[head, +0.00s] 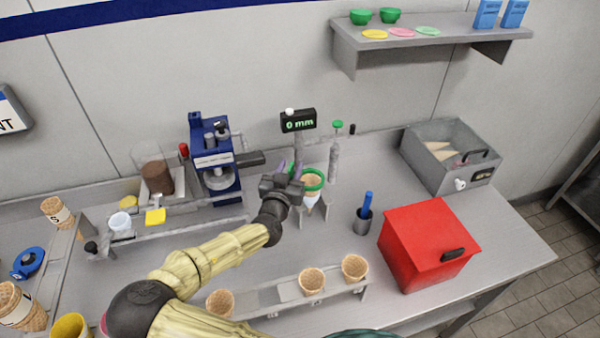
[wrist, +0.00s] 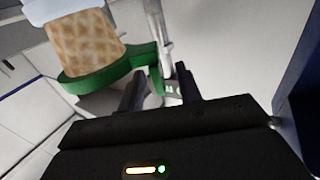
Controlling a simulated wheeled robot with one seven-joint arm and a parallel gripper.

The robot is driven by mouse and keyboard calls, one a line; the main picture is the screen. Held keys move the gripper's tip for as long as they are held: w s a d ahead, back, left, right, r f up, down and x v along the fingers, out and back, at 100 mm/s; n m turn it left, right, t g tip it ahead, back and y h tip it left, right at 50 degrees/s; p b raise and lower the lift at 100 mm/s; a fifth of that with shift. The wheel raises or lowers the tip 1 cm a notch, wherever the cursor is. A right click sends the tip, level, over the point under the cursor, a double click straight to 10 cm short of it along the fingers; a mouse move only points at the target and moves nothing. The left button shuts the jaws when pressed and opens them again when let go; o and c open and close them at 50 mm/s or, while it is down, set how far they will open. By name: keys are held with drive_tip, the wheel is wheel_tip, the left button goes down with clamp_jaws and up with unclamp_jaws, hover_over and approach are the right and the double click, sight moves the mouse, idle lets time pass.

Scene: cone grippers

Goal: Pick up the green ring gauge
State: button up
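The green ring gauge (head: 318,187) sits around a waffle cone (head: 312,183) at a small stand in the middle of the bench in the head view. In the wrist view the green ring (wrist: 105,72) circles the waffle cone (wrist: 85,40), and a green arm runs from it toward the fingers. My gripper (head: 290,173) is just left of the ring in the head view. In the wrist view my gripper (wrist: 160,88) has its two dark fingers apart, with part of the green piece between them. I see no clear contact with either finger.
A measuring post with a "0 mm" display (head: 298,121) stands just behind. A blue machine (head: 216,160) is to the left. A red box (head: 428,245), a dark cup (head: 362,222) and a grey bin (head: 430,170) are to the right. A cone rack (head: 255,300) is in front.

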drive_tip(key=shift+x, duration=0.9)
drive_tip(key=shift+w, duration=0.1)
drive_tip(key=shift+d, duration=0.1)
clamp_jaws()
